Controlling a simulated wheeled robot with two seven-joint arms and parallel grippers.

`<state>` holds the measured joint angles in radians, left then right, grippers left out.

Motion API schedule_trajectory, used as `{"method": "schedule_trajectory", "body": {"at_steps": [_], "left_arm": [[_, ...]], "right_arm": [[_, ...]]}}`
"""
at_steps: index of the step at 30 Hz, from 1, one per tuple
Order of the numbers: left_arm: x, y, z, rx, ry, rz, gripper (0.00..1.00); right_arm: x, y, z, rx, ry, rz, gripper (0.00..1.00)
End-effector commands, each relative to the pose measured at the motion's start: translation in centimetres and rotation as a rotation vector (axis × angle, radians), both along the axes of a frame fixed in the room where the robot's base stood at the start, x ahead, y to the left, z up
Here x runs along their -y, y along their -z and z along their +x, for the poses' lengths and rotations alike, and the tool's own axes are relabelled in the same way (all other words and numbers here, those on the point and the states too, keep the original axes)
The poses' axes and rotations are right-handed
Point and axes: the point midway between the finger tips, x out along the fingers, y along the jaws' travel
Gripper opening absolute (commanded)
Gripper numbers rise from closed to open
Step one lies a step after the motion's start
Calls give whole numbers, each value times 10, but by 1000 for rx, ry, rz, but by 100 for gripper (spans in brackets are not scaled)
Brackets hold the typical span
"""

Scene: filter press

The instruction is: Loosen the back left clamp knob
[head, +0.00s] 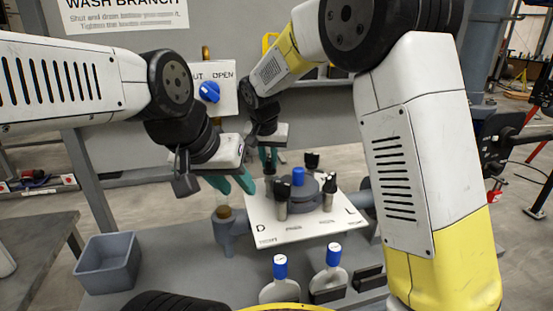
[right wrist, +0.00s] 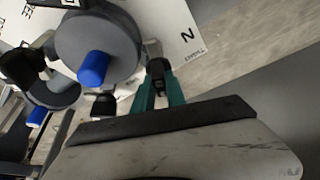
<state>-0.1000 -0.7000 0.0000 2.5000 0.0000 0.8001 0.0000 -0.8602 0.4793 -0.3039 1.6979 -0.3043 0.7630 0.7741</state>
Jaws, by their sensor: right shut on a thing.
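The filter press housing, a round grey body with a blue centre knob (head: 298,177), sits on a white plate (head: 290,233). Black clamp knobs stand around it: front left (head: 282,190), front right (head: 329,187) and back right (head: 312,161). The back left clamp knob (right wrist: 156,69) is between the teal fingers of my right gripper (right wrist: 159,88), which is shut on it. In the head view my right gripper (head: 268,160) reaches down behind the housing and partly hides that knob. My left gripper (head: 240,189) is open and empty, left of the housing and above the plate's edge.
A sign panel with a blue valve handle (head: 209,92) stands behind. A grey bin (head: 108,262) is at left.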

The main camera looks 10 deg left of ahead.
Motion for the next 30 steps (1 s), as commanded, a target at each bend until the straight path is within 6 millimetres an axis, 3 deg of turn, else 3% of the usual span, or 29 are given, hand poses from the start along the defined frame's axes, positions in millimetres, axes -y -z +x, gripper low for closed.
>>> {"method": "schedule_trajectory", "body": {"at_steps": [12,13,15,16,25,30], "left_arm": [[0,0,0,0,0,0,36],[0,0,0,0,0,0,36],[0,0,0,0,0,0,36],[0,0,0,0,0,0,36],[0,0,0,0,0,0,36],[0,0,0,0,0,0,36]], "right_arm": [[0,-1,0,0,5,1,0],[0,-1,0,0,5,1,22],[0,-1,0,0,5,1,36],[0,-1,0,0,5,1,38],[0,-1,0,0,5,1,38],[-1,-18,-7,2,4,3,38]]}}
